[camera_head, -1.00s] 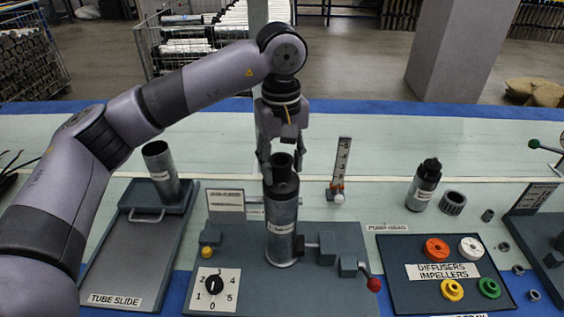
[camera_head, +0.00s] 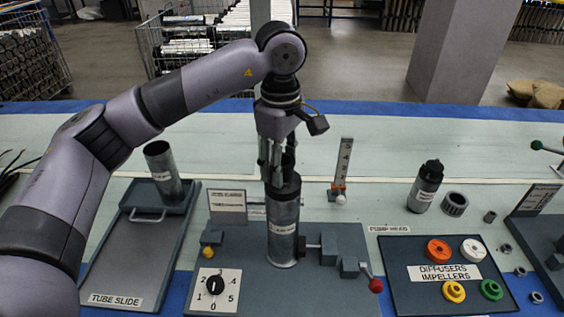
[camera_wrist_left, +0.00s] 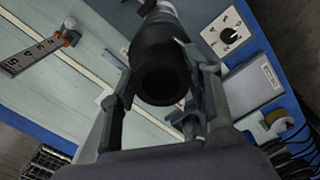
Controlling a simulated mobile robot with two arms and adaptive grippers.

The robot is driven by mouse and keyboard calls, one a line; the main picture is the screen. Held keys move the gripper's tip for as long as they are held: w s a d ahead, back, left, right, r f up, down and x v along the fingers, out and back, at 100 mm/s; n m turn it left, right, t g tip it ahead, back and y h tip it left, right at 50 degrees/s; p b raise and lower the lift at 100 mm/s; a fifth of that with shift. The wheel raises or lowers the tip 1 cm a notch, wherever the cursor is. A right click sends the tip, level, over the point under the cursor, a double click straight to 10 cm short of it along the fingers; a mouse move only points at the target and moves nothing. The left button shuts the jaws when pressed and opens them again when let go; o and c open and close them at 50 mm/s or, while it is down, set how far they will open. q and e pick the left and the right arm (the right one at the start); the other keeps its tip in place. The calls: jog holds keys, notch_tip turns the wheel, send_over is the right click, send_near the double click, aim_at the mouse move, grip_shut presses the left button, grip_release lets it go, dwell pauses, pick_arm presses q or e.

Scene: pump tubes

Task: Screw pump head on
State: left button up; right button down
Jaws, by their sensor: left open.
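A metal pump tube (camera_head: 283,235) stands upright in the fixture on the grey base plate. A dark pump head (camera_head: 289,160) sits at its top, partly hidden by my left gripper; I cannot tell how far it is seated. My left gripper (camera_head: 276,178) points straight down over the tube's top, with its fingers open around the pump head. In the left wrist view, the round dark open end of the pump head (camera_wrist_left: 163,82) lies between the fingers of the gripper (camera_wrist_left: 162,98). I cannot tell whether the fingers touch it. My right gripper is not in view.
A tube slide (camera_head: 130,255) with a standing tube (camera_head: 162,170) is at left. A numbered dial (camera_head: 214,290) and a red-knobbed lever (camera_head: 375,285) flank the fixture. At right are a black-topped cylinder (camera_head: 426,188) and a tray (camera_head: 410,300) of coloured rings. An upright scale (camera_head: 342,168) stands behind.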

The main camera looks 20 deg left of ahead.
pick_arm(q)
jog(key=n, duration=0.5)
jog(key=shift+s+a, duration=0.1)
jog(key=n, duration=0.6)
jog(key=shift+s, duration=0.2)
jog(key=c, duration=1)
jog(key=shift+c, duration=0.2)
jog(key=m, duration=0.3)
jog(key=shift+w+b, duration=0.1)
jog(key=shift+b, duration=0.25)
